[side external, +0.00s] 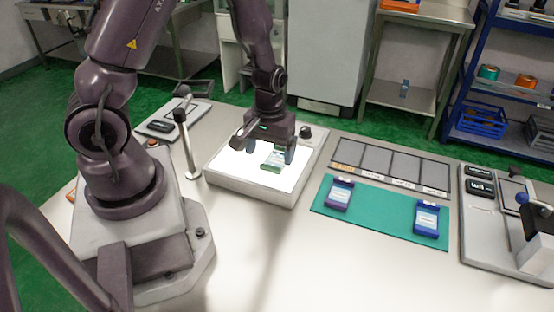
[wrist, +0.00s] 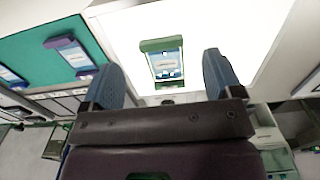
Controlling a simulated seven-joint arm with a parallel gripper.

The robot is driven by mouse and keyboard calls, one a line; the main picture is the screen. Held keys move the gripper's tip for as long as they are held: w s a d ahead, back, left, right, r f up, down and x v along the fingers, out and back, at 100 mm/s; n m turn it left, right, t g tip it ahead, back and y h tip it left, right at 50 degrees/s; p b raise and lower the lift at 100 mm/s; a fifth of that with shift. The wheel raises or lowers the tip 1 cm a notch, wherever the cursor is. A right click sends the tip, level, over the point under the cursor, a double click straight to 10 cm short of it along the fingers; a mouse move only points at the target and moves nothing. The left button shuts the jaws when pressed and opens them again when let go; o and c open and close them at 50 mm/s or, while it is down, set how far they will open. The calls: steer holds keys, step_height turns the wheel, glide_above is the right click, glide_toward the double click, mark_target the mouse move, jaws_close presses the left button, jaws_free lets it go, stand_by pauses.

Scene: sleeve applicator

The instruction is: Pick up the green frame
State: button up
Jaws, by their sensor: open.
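The green frame (side external: 271,167) lies on the bright white panel of a light box (side external: 250,190). It holds a pale label card and also shows in the wrist view (wrist: 163,46), near the top middle. My gripper (side external: 269,152) is over the light box, close to the frame, with its fingers pointing down. In the wrist view its two blue-grey fingertips (wrist: 163,75) are wide apart, and the frame shows beyond them, between their lines. The gap between them is empty. Part of the frame is hidden behind my gripper in the side view.
A teal mat (side external: 380,214) to the right bears a purple frame (side external: 339,194) and a blue frame (side external: 427,219). Behind it is a grey sectioned tray (side external: 390,163). A post (side external: 186,145) stands left of the light box. A grey fixture (side external: 510,225) is at far right. The front table is clear.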

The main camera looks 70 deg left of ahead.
mark_target(270, 167)
step_height(270, 167, down, 4)
steer(key=shift+s+f, duration=0.1)
steer(key=shift+f, duration=0.15)
steer(key=c, duration=1.1)
steer(key=shift+r, duration=0.2)
